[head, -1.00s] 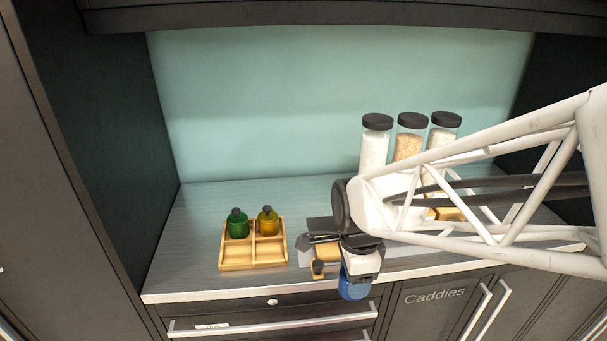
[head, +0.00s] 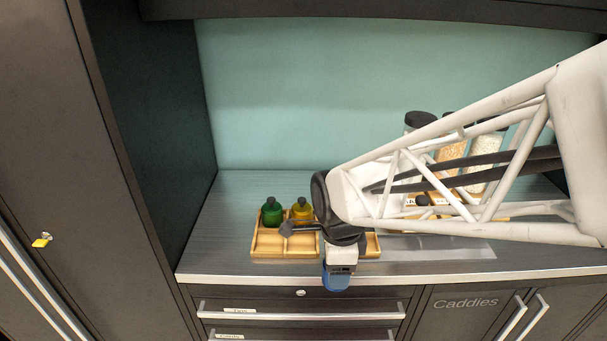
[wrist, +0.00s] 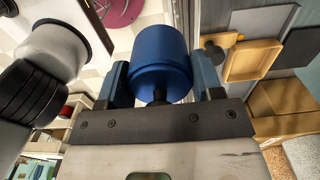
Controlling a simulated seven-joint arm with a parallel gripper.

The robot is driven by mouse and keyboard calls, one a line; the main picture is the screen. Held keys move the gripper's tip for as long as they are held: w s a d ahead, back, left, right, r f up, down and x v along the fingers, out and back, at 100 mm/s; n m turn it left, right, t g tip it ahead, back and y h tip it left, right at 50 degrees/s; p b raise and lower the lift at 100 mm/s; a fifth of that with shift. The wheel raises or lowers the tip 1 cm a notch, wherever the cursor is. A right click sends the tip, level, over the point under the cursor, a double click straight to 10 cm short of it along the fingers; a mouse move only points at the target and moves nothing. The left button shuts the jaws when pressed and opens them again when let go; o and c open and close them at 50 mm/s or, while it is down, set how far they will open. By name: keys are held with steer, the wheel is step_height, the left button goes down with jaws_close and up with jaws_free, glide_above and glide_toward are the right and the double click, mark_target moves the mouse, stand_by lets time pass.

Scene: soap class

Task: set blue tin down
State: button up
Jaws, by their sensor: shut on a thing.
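My gripper (head: 337,270) is shut on the blue tin (wrist: 160,55), which sits between the two blue-grey fingers in the wrist view. In the head view the blue tin (head: 336,280) hangs below my wrist, in line with the counter's front edge and the drawer front. It looks clear of the counter top; its height is hard to judge. A wooden caddy (head: 268,252) with compartments stands behind and to the left. It holds a green bottle (head: 271,213) and a yellow bottle (head: 301,210) in its back compartments. My wrist hides part of its right side.
More light wood (head: 373,244) shows right of my wrist, by a flat grey mat (head: 450,247). Jars with dark lids (head: 418,120) stand at the back right, partly behind my arm. The counter (head: 225,235) left of the caddy is clear. Drawers (head: 302,308) are below.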

steer(key=shift+a, duration=1.1)
steer(key=shift+w, duration=0.1)
glide_above(302, 244)
steer(key=shift+f, duration=0.8)
steer(key=shift+f, duration=0.1)
steer(key=shift+f, duration=1.65)
steer(key=shift+f, duration=0.15)
steer(key=o, duration=0.8)
